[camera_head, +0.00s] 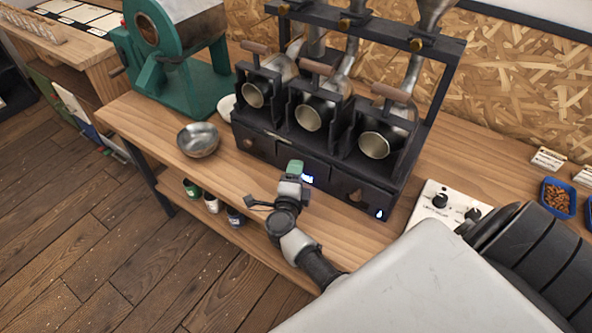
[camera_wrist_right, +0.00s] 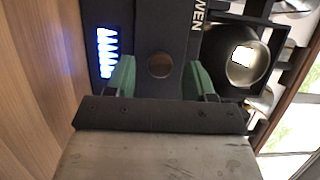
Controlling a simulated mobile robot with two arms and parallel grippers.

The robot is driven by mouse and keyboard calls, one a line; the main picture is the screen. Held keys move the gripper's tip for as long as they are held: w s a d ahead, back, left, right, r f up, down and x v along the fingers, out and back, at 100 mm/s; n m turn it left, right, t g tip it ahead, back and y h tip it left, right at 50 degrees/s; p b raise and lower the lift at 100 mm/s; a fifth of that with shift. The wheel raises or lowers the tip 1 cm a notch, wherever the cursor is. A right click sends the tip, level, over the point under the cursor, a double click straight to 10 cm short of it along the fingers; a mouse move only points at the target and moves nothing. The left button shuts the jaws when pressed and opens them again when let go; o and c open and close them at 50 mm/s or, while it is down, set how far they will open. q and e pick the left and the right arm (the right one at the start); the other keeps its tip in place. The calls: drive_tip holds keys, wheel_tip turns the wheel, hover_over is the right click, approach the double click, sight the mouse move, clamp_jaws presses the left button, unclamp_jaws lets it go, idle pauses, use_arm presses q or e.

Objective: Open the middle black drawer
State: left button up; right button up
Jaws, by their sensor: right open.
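The middle black drawer (camera_head: 316,164) is in the lower front of the black three-bay rack, and its front looks flush with its neighbours. My right gripper (camera_head: 295,167) is in front of it and hides part of its face and its knob. In the right wrist view, the dark round knob (camera_wrist_right: 160,65) on the drawer front (camera_wrist_right: 150,30) appears between the green fingertips of my open right gripper (camera_wrist_right: 159,68). A gap shows on both sides of the knob. My left gripper is not in view.
Left drawer (camera_head: 252,143) and right drawer (camera_head: 357,191) flank the middle one. Metal cups with wooden handles sit above. A metal bowl (camera_head: 198,139) and a green machine (camera_head: 183,75) stand to the left, a white control box (camera_head: 437,204) to the right.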

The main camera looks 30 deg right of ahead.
drive_tip(key=shift+w+d, duration=0.3)
drive_tip(key=shift+d, duration=0.05)
drive_tip(key=shift+c, duration=0.3)
drive_tip(key=shift+a, duration=0.1)
clamp_jaws()
